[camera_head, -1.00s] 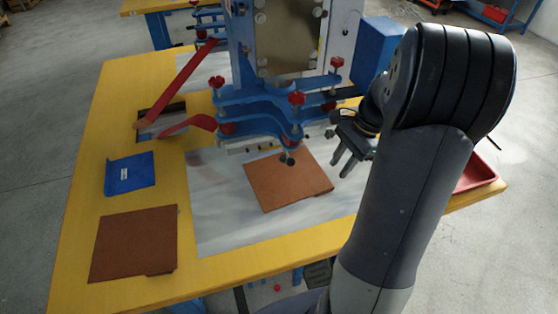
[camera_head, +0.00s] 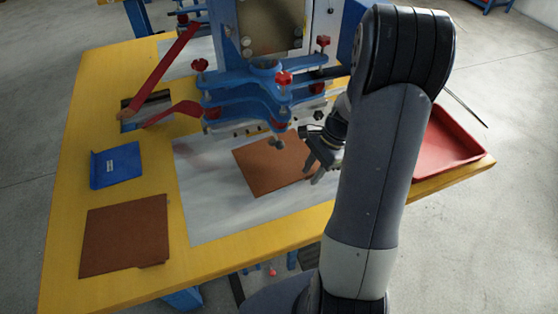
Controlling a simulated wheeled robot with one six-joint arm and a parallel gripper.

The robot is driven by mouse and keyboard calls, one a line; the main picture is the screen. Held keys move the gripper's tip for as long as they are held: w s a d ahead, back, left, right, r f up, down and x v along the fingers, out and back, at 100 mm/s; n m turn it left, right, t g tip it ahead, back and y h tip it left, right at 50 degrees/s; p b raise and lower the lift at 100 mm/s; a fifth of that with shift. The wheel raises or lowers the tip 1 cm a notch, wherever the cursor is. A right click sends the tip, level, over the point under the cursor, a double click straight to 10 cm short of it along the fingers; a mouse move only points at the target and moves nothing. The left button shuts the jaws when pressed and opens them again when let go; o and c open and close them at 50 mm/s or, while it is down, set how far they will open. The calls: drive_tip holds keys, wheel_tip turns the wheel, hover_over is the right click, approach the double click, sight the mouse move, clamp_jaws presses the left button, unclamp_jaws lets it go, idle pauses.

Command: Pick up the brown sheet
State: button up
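One brown sheet (camera_head: 268,165) lies on the grey metal plate in the middle of the yellow table, under the front of the blue machine. A second brown sheet (camera_head: 124,236) lies on the bare yellow table at the front left. My gripper (camera_head: 312,172) is at the right edge of the middle sheet. Its fingers look spread apart with nothing between them. I cannot tell whether they touch the sheet. My gripper and arm hide the sheet's right end.
The blue machine (camera_head: 262,95) with red knobs stands behind the middle sheet. A blue folder-like piece (camera_head: 116,166) lies at the left. A red tray (camera_head: 450,145) sits at the right. The grey plate (camera_head: 220,220) has bare room in front.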

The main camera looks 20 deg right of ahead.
clamp_jaws()
drive_tip(key=shift+r, duration=0.1)
idle(0.6)
